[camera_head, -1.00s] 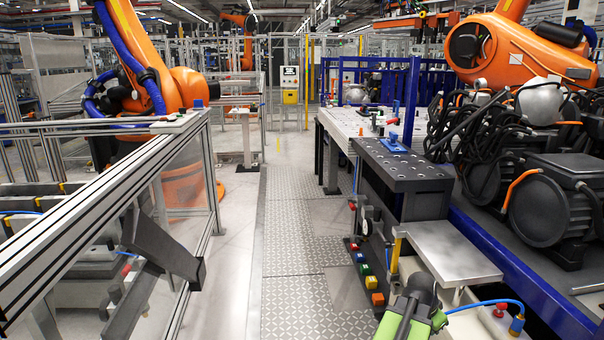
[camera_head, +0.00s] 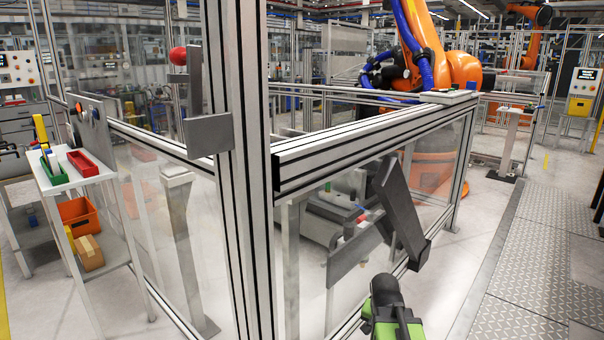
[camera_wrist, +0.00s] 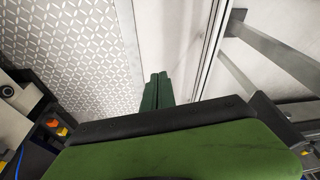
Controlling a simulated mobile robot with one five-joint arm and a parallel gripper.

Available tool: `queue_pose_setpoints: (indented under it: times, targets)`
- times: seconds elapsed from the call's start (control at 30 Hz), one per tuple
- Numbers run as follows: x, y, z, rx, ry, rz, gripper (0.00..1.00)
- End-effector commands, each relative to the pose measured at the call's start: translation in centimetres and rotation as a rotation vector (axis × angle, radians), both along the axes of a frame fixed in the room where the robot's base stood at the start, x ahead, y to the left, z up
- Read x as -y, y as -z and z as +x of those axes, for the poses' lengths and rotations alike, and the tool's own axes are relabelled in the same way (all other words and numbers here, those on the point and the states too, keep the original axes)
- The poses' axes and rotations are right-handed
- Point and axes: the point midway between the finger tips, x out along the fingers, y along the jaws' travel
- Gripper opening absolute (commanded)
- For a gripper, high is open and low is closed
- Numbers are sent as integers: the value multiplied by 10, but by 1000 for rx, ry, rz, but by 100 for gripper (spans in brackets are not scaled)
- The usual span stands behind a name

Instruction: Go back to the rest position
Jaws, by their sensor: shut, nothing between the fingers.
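My gripper (camera_wrist: 158,78) shows in the wrist view as two green fingers side by side, closed together, with nothing between them. They point down over pale floor, between the patterned floor plates and a metal fence rail. The broad green and black part of my arm fills the bottom of that view. In the head view, a black and green part of my arm (camera_head: 391,312) is at the bottom, right of the middle; the fingertips cannot be made out there.
An aluminium fence post (camera_head: 240,180) stands close in front. A grey bracket (camera_head: 403,215) hangs on the fence just beyond my arm. A white shelf (camera_head: 68,172) with green and red bins is at left. Patterned floor plates (camera_head: 530,275) lie clear at right.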

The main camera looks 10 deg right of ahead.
Motion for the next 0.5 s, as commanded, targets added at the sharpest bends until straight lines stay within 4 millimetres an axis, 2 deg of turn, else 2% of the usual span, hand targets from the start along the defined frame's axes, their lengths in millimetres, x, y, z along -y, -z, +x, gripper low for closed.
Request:
queue_pose_setpoints:
  times: [0.03,0.1,0.3,0.4,0.5]
  targets:
    - [-33,13,5,-15,-68,6,0]
    - [-68,20,8,-35,-152,14,0]
    - [-153,37,3,-98,-365,34,0]
    - [-187,45,-9,-147,-485,50,0]
    - [-194,43,-35,-240,-639,89,0]
